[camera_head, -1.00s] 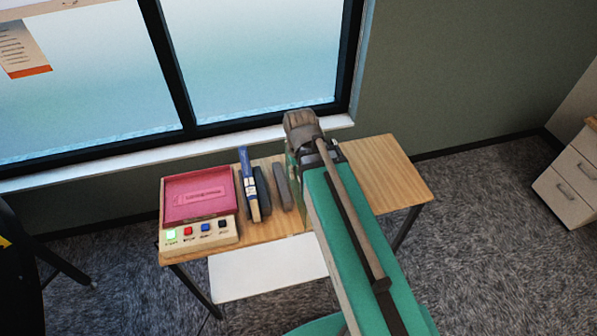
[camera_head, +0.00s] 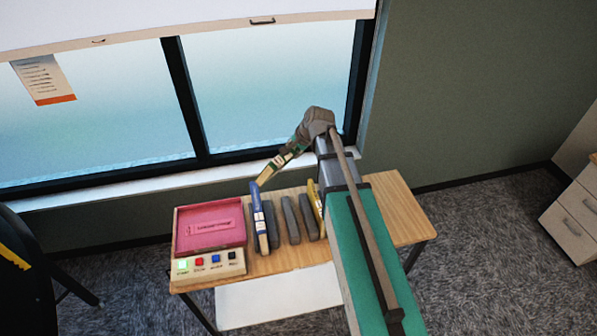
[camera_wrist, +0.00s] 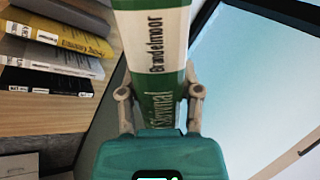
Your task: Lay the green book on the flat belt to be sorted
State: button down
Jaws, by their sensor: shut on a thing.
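The green book (camera_head: 275,167), with white label bands on its spine, is held up in the air above the desk, tilted, in front of the window. My gripper (camera_head: 291,150) is shut on one end of it. In the wrist view the green book (camera_wrist: 158,50) stands between the two fingers of my gripper (camera_wrist: 160,95), its lower part close to the palm. I cannot make out the flat belt in any view.
A wooden desk (camera_head: 400,213) holds a pink tray (camera_head: 211,234), a button panel (camera_head: 207,265), and a row with a blue book (camera_head: 258,220), dark books and a yellow book (camera_head: 316,203). A drawer cabinet (camera_head: 575,222) stands right. A black object (camera_head: 18,275) with yellow marking is at left.

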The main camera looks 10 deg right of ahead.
jog(key=w+d+r+m+t+h+p, duration=0.1)
jog(key=w+r+m+t+p, duration=0.1)
jog(key=w+r, duration=0.4)
jog(key=shift+w+m+t, duration=0.9)
jog(key=shift+w+m, duration=0.15)
jog(key=shift+m, duration=0.15)
